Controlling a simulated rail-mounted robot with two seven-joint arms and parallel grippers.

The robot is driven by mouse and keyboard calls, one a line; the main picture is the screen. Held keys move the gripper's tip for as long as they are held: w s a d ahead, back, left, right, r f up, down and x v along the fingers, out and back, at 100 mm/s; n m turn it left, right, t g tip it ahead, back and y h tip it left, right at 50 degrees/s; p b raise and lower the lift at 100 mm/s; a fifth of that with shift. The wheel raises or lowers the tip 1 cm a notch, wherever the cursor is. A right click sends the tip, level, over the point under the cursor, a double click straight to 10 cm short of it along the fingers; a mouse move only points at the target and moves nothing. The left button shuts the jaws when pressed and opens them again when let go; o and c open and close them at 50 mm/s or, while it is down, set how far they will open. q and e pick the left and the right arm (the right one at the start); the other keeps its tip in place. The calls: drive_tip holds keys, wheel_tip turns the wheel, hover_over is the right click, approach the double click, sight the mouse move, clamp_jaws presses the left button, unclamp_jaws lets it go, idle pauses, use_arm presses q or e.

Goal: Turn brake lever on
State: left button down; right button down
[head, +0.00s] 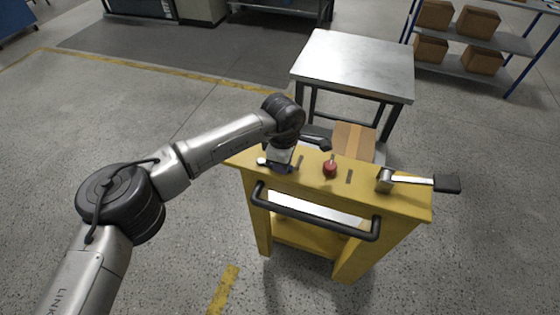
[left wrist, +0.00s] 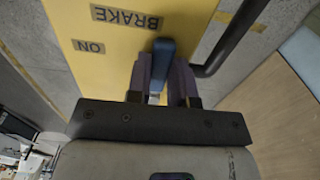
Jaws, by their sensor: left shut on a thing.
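The brake lever shows in the left wrist view as a dark blue handle (left wrist: 161,58) between my two gripper fingers, over the yellow top panel. The panel carries a BRAKE label (left wrist: 126,18) and an ON label (left wrist: 88,46) on its left side. My left gripper (left wrist: 160,85) is shut on the handle. In the head view my left gripper (head: 280,166) is at the left part of the yellow cart (head: 395,199), and its wrist hides most of the brake lever. My right gripper is not in view.
The cart top also has a red knob (head: 330,168) and a second lever with a black grip (head: 446,184) sticking out right. A black handlebar (head: 310,219) runs along the front. A metal table (head: 355,62) and a cardboard box (head: 353,139) stand behind.

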use_arm(q)
drive_tip(key=shift+f+m, duration=0.1)
drive_tip(key=shift+m, duration=0.2)
drive_tip(key=c, duration=1)
unclamp_jaws()
wheel_tip(320, 180, up, 14)
drive_tip(key=p, duration=0.1)
drive_tip(key=shift+p, duration=0.35)
